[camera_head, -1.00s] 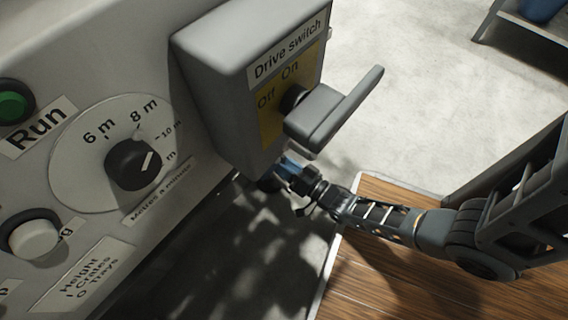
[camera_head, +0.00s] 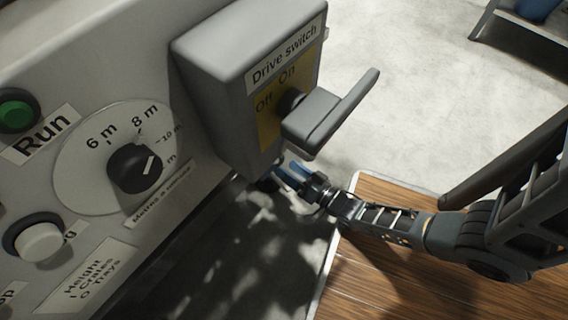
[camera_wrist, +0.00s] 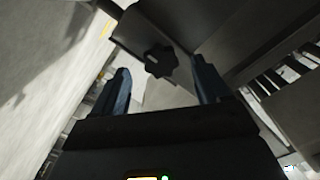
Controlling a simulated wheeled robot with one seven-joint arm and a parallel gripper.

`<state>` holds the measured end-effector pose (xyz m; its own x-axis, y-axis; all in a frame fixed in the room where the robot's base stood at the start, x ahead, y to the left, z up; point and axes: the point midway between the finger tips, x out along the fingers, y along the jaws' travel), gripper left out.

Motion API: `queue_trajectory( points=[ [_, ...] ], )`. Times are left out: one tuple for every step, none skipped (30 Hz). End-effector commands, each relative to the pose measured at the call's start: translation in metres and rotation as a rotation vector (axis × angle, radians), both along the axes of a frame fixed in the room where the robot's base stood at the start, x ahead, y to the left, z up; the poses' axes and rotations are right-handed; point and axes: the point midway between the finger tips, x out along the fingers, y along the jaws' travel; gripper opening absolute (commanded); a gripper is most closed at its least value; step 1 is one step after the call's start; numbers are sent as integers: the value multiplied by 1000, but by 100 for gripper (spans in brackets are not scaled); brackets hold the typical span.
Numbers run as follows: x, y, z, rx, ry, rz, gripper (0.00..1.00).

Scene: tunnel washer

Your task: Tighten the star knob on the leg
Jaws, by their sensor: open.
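The star knob (camera_wrist: 160,61) is dark with several lobes and a light mark at its middle. It sits on the grey leg (camera_wrist: 150,22) in the wrist view. My gripper (camera_wrist: 163,80) is open, with its two blue fingers apart; in the picture the knob lies between and just beyond their tips. No contact shows. In the head view my gripper (camera_head: 284,174) is low, beneath the drive switch box; a dark round shape beside its fingers may be the knob, but it is mostly hidden.
The drive switch box (camera_head: 215,70) with its grey handle (camera_head: 330,112) stands just above my gripper. The control panel (camera_head: 100,60) with a dial (camera_head: 134,168) and buttons is at the left. A wooden board (camera_head: 400,270) lies below my arm. Open floor (camera_head: 410,90) is beyond.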

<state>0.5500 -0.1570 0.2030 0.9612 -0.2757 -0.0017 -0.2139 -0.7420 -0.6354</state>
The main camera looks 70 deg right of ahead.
Motion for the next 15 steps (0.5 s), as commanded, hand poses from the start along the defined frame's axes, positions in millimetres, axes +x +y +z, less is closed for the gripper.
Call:
queue_trajectory(
  points=[
    [-10,2,1,1,3,-2,75],
    [-15,3,1,0,3,-2,75],
    [-21,5,1,1,3,-2,75],
    [-24,6,1,0,1,-2,75],
    [-28,8,1,0,1,-2,75],
    [-32,9,1,1,2,-1,75],
    [-35,10,0,1,2,-1,75],
    [-38,10,0,0,1,-2,75],
    [-40,11,0,0,1,-1,75],
    [-41,11,0,0,0,-1,75],
    [-42,12,0,0,0,-1,75],
    [-43,12,0,0,0,-1,75],
    [-44,12,0,0,0,-1,75],
    [-44,12,0,0,0,-1,75],
    [-44,12,0,0,0,-1,75]
  ],
)
